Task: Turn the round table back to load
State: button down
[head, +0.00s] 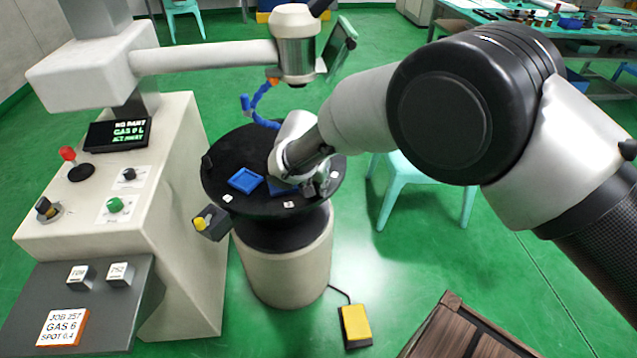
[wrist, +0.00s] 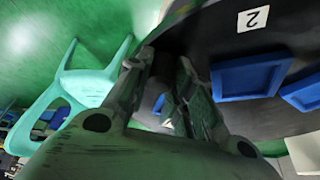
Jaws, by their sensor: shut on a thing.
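The round table (head: 228,184) is a black disc on a beige drum, with blue square trays (head: 245,180) and small white number labels on it. The wrist view shows its black top (wrist: 205,40), a label reading 2 (wrist: 253,18) and two blue trays (wrist: 250,76). My gripper (head: 318,188) is at the table's right front edge in the head view. In the wrist view its fingers (wrist: 166,108) are closed at the rim on a part that they mostly hide.
A blue hose (head: 262,97), turquoise stool (head: 425,180), yellow pedal (head: 356,322) and wooden crate (head: 455,335) are nearby.

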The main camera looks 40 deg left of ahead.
jog(key=shift+s, duration=0.2)
jog(key=c, duration=1.3)
grip_release()
jog(key=shift+o, duration=0.2)
jog(key=v, duration=1.2)
